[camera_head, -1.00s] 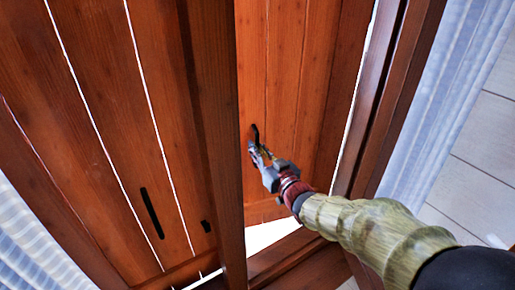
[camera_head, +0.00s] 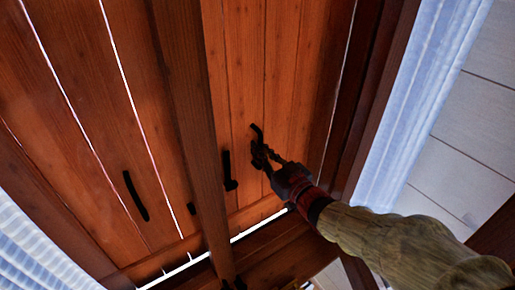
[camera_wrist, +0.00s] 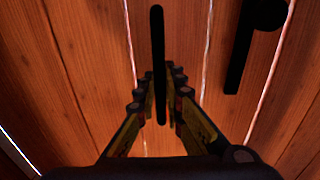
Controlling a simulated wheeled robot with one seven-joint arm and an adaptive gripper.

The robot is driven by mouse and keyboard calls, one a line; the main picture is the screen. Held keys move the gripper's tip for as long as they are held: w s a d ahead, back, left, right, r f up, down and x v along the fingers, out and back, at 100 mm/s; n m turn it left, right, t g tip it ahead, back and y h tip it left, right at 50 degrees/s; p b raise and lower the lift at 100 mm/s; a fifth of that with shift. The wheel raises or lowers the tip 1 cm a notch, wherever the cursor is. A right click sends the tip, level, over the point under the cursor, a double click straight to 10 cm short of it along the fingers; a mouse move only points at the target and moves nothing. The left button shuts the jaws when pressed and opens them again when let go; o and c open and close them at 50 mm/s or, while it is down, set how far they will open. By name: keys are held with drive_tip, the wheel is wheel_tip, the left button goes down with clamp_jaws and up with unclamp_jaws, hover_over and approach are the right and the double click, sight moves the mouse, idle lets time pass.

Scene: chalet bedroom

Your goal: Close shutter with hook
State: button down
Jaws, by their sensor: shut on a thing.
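The right wooden shutter (camera_head: 290,60) shows in the head view, right of the dark vertical post (camera_head: 185,90). It has a black handle (camera_head: 256,131). My gripper (camera_head: 261,153) is shut on this handle. In the wrist view the handle (camera_wrist: 157,35) runs upright between the fingers (camera_wrist: 160,90). A black hook-shaped fitting (camera_head: 229,172) sits left of my gripper, close to the post. In the wrist view a black bar with a round end (camera_wrist: 241,45) is at the upper right. The left shutter (camera_head: 75,110) carries another black handle (camera_head: 136,196).
Another curtain (camera_head: 35,240) hangs at lower left. A thin bright gap runs below the shutters.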

drive_tip(key=c, duration=2.3)
unclamp_jaws()
drive_tip(key=shift+s+d+f, duration=0.1)
drive_tip(key=shift+d+f, duration=0.05)
drive_tip(key=shift+o, duration=0.5)
drive_tip(key=shift+s+d, duration=0.1)
drive_tip(key=shift+o, duration=1.2)
drive_tip(key=v, duration=1.2)
